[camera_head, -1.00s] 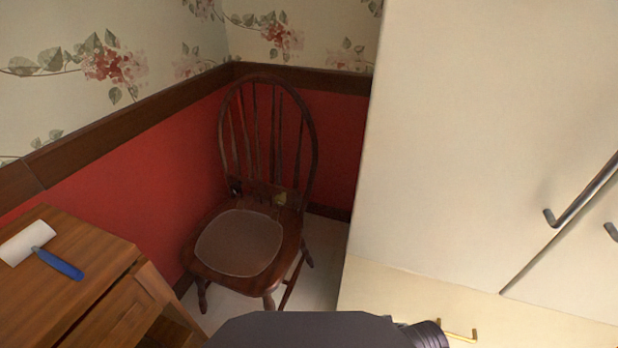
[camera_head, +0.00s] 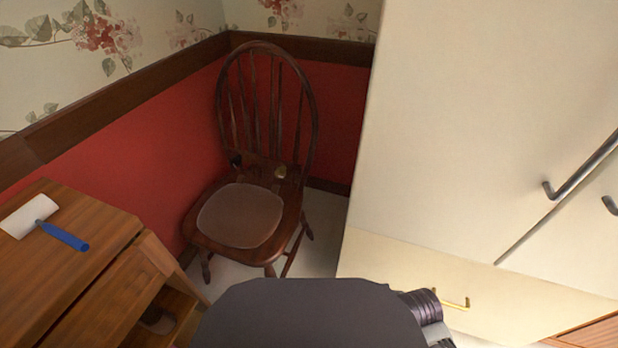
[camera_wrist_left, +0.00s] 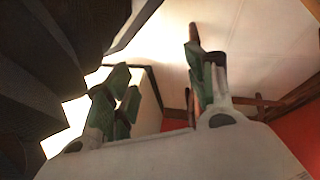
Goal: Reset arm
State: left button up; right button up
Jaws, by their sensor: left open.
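My left gripper (camera_wrist_left: 160,92) shows in the left wrist view with its two fingers spread apart. It is open, and nothing sits between the fingers. Behind it are a pale ceiling-like surface, a dark brown rail and a patch of red wall. Neither gripper shows in the head view. A dark rounded part of my own body with a ribbed joint fills the bottom middle of that view.
A brown wooden chair (camera_head: 240,215) stands in the red-walled corner. A wooden desk (camera_head: 85,275) at left bears a white roller with a blue handle (camera_head: 62,237). A tall cream cabinet (camera_head: 470,130) fills the right. Some bare floor (camera_head: 320,245) shows beside the chair.

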pick_arm(q)
jog(key=w+r, duration=0.2)
jog(key=r, duration=0.6)
jog(key=w+r+y, duration=0.1)
jog(key=r, duration=0.7)
jog(key=shift+w+r+m+y+p, duration=0.3)
jog(key=shift+w+m+p, duration=0.05)
jog(key=shift+m+p, duration=0.1)
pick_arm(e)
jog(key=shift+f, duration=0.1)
pick_arm(q)
jog(key=shift+a+f, duration=0.1)
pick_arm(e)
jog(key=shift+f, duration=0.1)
